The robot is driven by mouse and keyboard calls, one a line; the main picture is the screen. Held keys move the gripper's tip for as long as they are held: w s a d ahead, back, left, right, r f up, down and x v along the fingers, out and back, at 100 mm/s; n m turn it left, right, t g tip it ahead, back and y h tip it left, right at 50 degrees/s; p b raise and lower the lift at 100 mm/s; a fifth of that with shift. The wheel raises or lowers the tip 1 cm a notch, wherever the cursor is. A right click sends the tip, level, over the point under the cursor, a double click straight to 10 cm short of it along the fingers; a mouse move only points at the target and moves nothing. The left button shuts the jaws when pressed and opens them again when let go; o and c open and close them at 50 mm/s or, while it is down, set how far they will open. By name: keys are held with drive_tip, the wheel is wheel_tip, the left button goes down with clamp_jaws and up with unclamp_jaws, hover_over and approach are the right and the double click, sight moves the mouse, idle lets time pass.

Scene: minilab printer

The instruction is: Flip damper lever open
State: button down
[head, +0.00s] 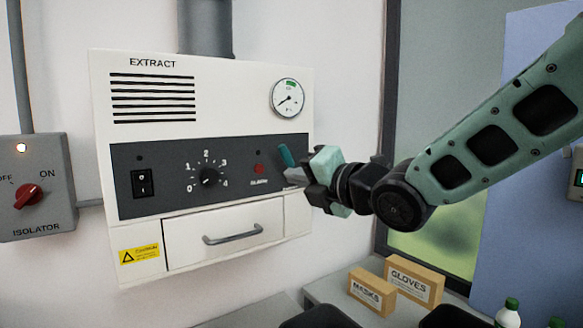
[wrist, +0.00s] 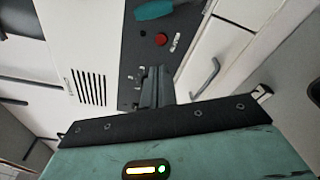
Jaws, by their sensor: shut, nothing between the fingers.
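The damper lever (head: 286,155) is a small teal handle at the right end of the dark control panel (head: 235,195) on the white extract unit. It leans up and to the left; its lower part is hidden behind my gripper. The wrist view shows the teal handle (wrist: 154,10) at the top edge, apart from the fingertips. My gripper (head: 291,176) is shut and empty, in front of the panel's right end and just below the lever in the head view. In the wrist view the closed fingers (wrist: 155,72) point toward the panel. Whether they touch anything is unclear.
The panel has a red alarm button (head: 259,168), a black dial (head: 208,177) and a rocker switch (head: 144,184). A drawer (head: 226,231) with a grey handle is below. An isolator box (head: 32,187) is at left; masks (head: 372,291) and gloves (head: 412,279) boxes stand at lower right.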

sight(267, 160)
drive_tip(key=p+x, duration=0.4)
drive_tip(key=x, duration=0.5)
drive_tip(key=shift+a+r, duration=0.1)
drive_tip(key=shift+r, duration=0.05)
drive_tip(key=shift+w+d+r+p, duration=0.2)
drive_tip(key=shift+d+r+p, duration=0.15)
drive_tip(key=shift+d+p, duration=0.15)
drive_tip(key=shift+w+d+r+p, duration=0.25)
drive_tip(key=shift+d+r+p, duration=0.1)
drive_tip(key=shift+d+p, duration=0.15)
drive_tip(key=shift+w+d+r+p, duration=0.15)
drive_tip(key=shift+w+d+p, duration=0.15)
drive_tip(key=shift+d, duration=0.3)
